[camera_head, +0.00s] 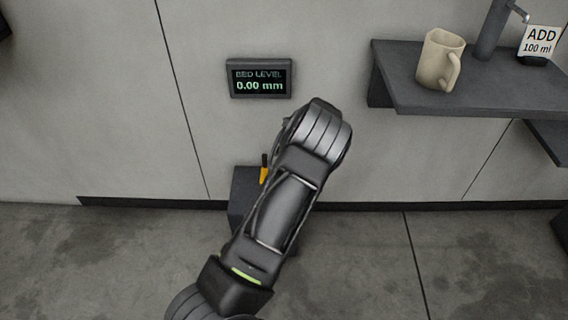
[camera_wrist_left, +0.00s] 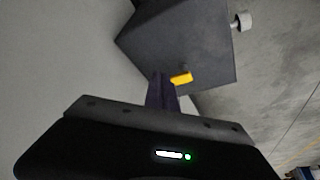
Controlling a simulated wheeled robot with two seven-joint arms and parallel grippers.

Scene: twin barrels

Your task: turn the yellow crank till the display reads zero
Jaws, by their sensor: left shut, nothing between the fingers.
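The display (camera_head: 260,86) on the wall reads "BED LEVEL 0.00 mm" in pale green. The yellow crank (camera_head: 264,174) shows as a small piece beside a dark grey box (camera_head: 243,192) low on the wall, mostly hidden behind my left arm. In the left wrist view the crank (camera_wrist_left: 181,78) is a short yellow bar against the dark box (camera_wrist_left: 190,45). My left gripper (camera_wrist_left: 161,78) is shut and empty, its fingertips just beside the yellow bar; I cannot tell if they touch. The head view hides this gripper behind my arm. My right gripper is not in view.
A dark shelf (camera_head: 400,98) at the right holds a beige mug (camera_head: 439,62), a dark tap (camera_head: 490,35) and a card (camera_head: 540,42) reading "ADD 100 ml". A small whitish knob (camera_wrist_left: 242,21) sticks out beyond the box.

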